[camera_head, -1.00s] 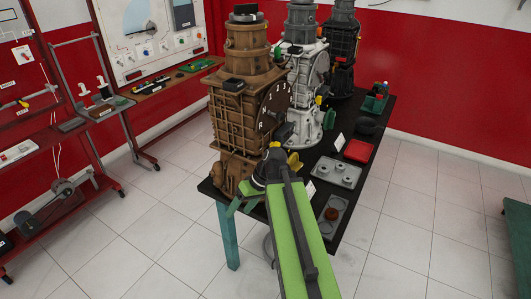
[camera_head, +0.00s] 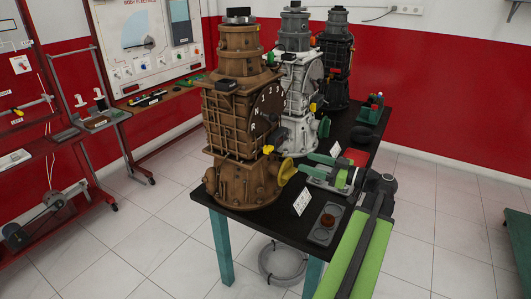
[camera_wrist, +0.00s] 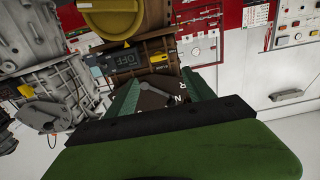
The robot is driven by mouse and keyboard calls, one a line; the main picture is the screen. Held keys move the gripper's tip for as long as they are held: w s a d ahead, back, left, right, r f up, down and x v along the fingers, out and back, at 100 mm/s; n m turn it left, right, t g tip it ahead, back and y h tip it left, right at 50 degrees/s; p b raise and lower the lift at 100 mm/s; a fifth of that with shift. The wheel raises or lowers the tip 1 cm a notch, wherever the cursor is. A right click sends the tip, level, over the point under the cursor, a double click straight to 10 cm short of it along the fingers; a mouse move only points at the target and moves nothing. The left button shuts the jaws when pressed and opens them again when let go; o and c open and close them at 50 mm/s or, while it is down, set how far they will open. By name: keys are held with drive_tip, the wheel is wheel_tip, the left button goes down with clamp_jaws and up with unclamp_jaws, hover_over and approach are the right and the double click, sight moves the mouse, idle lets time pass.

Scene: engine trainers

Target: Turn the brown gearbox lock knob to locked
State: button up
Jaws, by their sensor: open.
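The brown gearbox (camera_head: 228,110) stands upright at the near end of the dark table, with a lettered shift dial (camera_head: 267,108) on its right face. A large yellow round knob (camera_head: 286,171) sticks out low on its right side. In the wrist view the yellow knob (camera_wrist: 108,22) with a raised bar is at the top, partly cut off. My gripper (camera_head: 306,164) is open just right of the knob, its fingers pointing left. In the wrist view my gripper's fingers (camera_wrist: 160,88) are apart, with the dial and a grey lever beyond them. I cannot read a lock mark.
A display reading OFF (camera_wrist: 126,61) sits beside the yellow knob. White (camera_head: 300,75) and black (camera_head: 337,60) gearboxes stand behind the brown one.

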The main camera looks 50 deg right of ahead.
sight(271, 150)
drive_tip(key=x, duration=1.6)
drive_tip(key=shift+w+d, duration=0.1)
drive_tip(key=shift+d, duration=0.05)
